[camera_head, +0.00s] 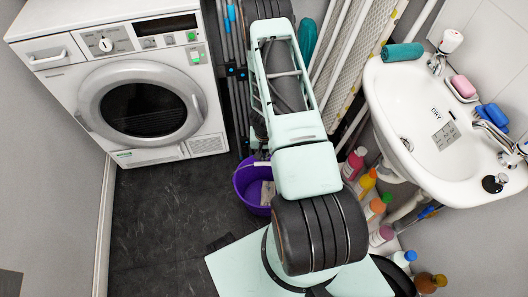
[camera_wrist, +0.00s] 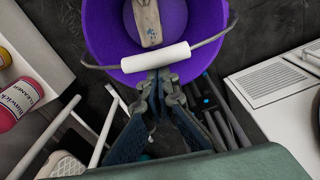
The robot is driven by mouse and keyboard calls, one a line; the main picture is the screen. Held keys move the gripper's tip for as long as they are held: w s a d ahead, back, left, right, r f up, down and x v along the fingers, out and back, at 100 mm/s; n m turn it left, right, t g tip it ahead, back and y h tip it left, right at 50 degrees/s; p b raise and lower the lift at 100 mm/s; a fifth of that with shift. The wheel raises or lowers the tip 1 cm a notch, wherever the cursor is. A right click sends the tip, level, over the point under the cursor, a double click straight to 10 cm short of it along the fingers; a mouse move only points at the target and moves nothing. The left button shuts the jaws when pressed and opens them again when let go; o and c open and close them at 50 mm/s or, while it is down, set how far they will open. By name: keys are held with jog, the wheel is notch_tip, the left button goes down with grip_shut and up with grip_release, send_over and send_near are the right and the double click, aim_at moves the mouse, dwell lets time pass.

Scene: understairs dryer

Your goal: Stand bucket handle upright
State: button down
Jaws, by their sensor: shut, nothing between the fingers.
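The purple bucket (camera_head: 246,185) stands on the dark floor, partly hidden by my arm in the head view. Its inside wall shows at the top of the wrist view (camera_wrist: 100,28). The bucket handle, a grey wire with a white grip (camera_wrist: 155,58), crosses the near rim in the wrist view. Its exact tilt is hard to tell. My gripper (camera_wrist: 158,78) is shut and empty. Its tips are right at the white grip, and whether they touch it is unclear. In the head view my arm hides the gripper. A pale object (camera_wrist: 148,20) lies inside the bucket.
A white dryer (camera_head: 140,90) stands at the left. A sink (camera_head: 425,110) is at the right, with several bottles (camera_head: 375,205) on the floor below it. Poles (camera_head: 237,90) and a folded rack (camera_head: 355,60) lean behind my arm. Floor at the left (camera_head: 165,220) is clear.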

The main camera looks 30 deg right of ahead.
jog(key=shift+s+a, duration=0.1)
jog(key=shift+s, duration=0.05)
jog(key=shift+s+a+r+b, duration=0.15)
jog(key=shift+s+a+b, duration=0.05)
jog(key=shift+s, duration=0.2)
jog(key=shift+s+a+r+b, duration=0.1)
jog(key=shift+s+a+b, duration=0.1)
jog(key=shift+s, duration=0.2)
jog(key=shift+r, duration=0.1)
notch_tip(320, 180, up, 12)
jog(key=shift+s+a, duration=0.2)
jog(key=shift+s, duration=0.2)
